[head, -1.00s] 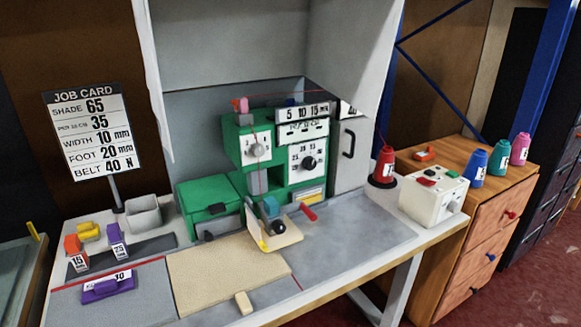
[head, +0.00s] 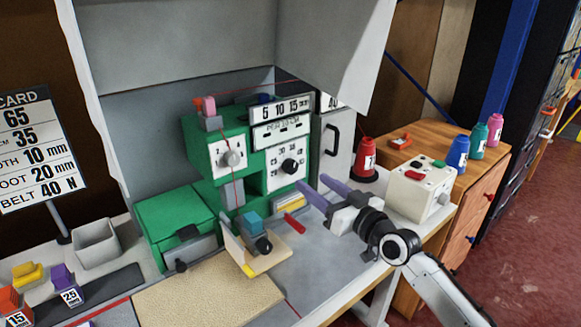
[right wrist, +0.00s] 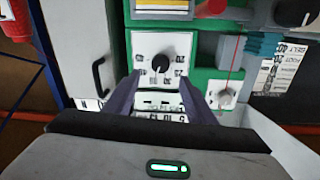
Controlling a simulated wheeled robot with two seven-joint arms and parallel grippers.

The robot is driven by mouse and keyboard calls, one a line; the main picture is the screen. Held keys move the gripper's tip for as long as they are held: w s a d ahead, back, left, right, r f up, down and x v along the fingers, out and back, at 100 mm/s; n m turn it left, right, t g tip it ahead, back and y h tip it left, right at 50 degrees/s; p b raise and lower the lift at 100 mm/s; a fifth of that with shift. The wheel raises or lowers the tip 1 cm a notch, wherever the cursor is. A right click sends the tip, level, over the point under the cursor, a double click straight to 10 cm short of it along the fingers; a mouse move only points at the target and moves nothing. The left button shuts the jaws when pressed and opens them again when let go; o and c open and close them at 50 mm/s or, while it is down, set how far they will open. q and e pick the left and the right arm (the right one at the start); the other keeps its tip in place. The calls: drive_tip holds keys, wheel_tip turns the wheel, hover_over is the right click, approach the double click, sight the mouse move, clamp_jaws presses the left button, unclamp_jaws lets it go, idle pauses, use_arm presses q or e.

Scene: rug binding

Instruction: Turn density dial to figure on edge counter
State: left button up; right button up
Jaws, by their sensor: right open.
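The density dial is probably the black knob (head: 289,166) on a white numbered plate (head: 273,176), on the right of the green machine's front. In the upside-down right wrist view, the knob (right wrist: 159,67) shows between the fingertips in the picture. Its pointer is too small to read. My right gripper (head: 316,187) is open and empty, in front of the machine and to the right of the dial, apart from it. It also shows in the right wrist view (right wrist: 162,82). I cannot tell which part is the edge counter. My left gripper is not in view.
The job card (head: 38,150) shows 35 on its second line. A grey knob (head: 233,158) sits left of the dial. A hinged plate (head: 258,252) and a red lever (head: 294,223) stand below. A red cone (head: 365,155) and white box (head: 420,190) are at right.

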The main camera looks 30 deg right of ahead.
sight(293, 168)
drive_tip(key=w, duration=0.8)
drive_tip(key=shift+w+a, duration=0.2)
drive_tip(key=shift+w, duration=0.05)
drive_tip(key=c, duration=1)
